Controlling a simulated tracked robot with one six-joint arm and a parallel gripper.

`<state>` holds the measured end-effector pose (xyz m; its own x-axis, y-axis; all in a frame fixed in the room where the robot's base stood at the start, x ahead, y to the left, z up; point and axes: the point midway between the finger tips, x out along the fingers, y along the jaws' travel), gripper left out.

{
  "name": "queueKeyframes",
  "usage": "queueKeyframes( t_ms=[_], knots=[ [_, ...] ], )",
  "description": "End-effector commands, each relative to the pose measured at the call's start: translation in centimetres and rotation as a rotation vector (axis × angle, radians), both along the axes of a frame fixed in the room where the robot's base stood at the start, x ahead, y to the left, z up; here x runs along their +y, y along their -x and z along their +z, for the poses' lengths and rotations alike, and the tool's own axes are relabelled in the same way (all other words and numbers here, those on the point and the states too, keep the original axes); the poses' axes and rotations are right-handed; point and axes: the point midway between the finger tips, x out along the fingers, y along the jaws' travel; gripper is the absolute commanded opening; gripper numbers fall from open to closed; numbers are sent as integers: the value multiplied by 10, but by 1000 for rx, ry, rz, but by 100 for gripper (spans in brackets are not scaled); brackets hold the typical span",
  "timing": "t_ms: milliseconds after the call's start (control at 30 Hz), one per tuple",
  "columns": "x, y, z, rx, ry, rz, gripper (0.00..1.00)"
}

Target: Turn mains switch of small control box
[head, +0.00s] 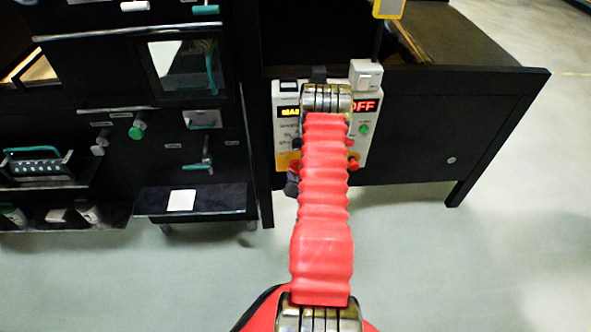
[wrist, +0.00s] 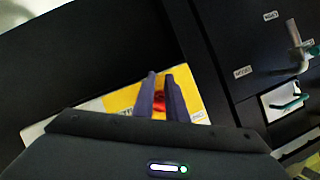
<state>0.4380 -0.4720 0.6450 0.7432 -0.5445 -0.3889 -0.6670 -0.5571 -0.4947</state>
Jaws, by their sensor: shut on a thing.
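The small control box (head: 374,150) is a pale panel on the side of a black bench in the head view, with a red "OFF" display, a green button and a red knob at its right. My red-sleeved arm covers its middle. In the wrist view the box (wrist: 92,106) shows a yellow field (wrist: 123,100). There the dark fingers of my gripper (wrist: 160,80) are shut on a red switch (wrist: 159,103) on that field. The switch is mostly hidden between the fingers. In the head view my gripper is mostly hidden behind the arm.
A black cabinet (head: 95,75) with knobs and handles stands at the left. A low shelf (head: 225,198) with a white card juts out near the box. The black bench (head: 480,90) extends right. Pale floor (head: 450,270) is clear in front.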

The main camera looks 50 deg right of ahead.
Motion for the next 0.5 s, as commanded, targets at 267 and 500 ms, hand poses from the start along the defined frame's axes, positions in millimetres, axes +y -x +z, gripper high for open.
queueKeyframes(
  t_ms=[267,500],
  knots=[
    [-21,-5,29,-48,60,-19,0],
    [-21,-9,26,-42,59,-19,0]
  ],
)
